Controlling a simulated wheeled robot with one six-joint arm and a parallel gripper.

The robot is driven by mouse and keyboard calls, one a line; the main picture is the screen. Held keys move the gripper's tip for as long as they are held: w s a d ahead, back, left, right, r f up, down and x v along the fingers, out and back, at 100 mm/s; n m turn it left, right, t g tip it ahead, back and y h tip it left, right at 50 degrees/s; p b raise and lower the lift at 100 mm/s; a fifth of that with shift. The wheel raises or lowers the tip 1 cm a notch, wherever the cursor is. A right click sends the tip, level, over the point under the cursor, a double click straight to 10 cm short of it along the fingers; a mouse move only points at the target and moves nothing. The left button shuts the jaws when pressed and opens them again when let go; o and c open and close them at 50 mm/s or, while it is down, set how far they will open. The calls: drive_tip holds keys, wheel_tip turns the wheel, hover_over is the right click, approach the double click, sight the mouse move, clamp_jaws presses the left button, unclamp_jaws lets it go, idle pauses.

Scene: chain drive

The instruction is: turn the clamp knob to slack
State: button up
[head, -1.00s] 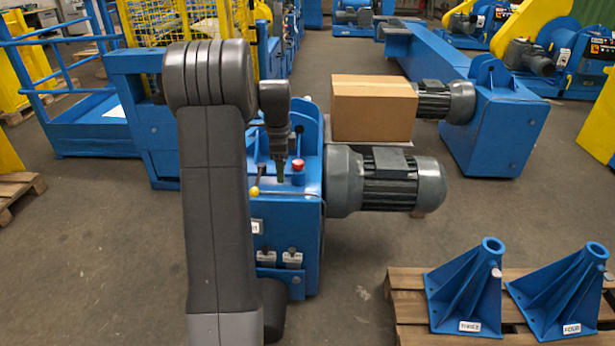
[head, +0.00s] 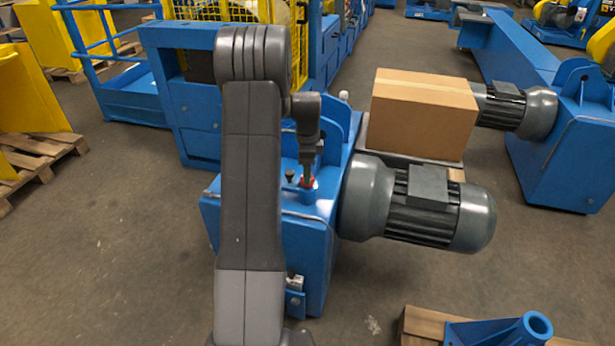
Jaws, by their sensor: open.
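The blue drive unit (head: 318,205) stands in the middle of the head view, partly hidden behind my arm. A red-topped knob (head: 307,183) sits on its top face. A small black knob (head: 290,175) stands just left of it. I cannot tell by a label which one is the clamp knob. My gripper (head: 307,172) points down at the red-topped knob, its tips over or around it; contact cannot be made out. The gripper is open and holds nothing that I can see.
A grey motor (head: 420,205) juts right from the drive unit. A cardboard box (head: 422,113) sits behind it. A pallet (head: 425,325) with a blue bracket (head: 500,334) is at the bottom right. Open floor (head: 120,260) lies to the left.

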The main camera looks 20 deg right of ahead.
drive_tip(key=shift+f, duration=1.4)
drive_tip(key=shift+c, duration=0.4)
drive_tip(key=c, duration=0.9)
